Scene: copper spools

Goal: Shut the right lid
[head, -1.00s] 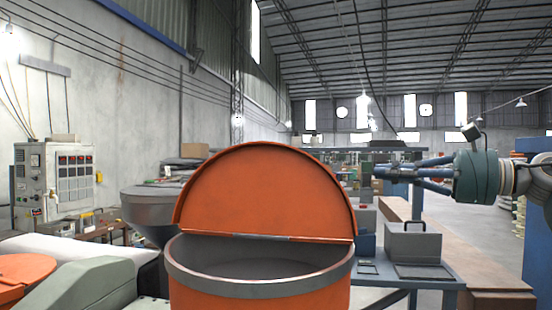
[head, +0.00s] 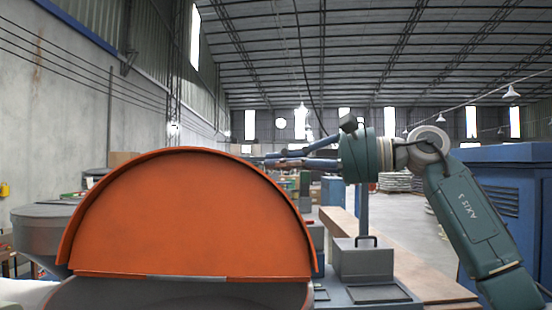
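The right lid (head: 190,215) is a large orange half-disc with a raised rim. It stands up, open, along a straight hinge edge across the round container (head: 200,297), whose grey mouth shows only in part at the bottom of the head view. My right gripper (head: 268,159) reaches in from the right, level with the upper part of the lid and near its upper right edge. Its fingers point left and look close together, but their gap is not clear. Whether it touches the lid cannot be told. My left gripper is not in view.
A grey box with a handle (head: 363,262) sits on a blue-grey table (head: 395,305) at the lower right. A blue cabinet (head: 505,185) stands at the far right. A grey round vessel (head: 42,230) is left of the lid.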

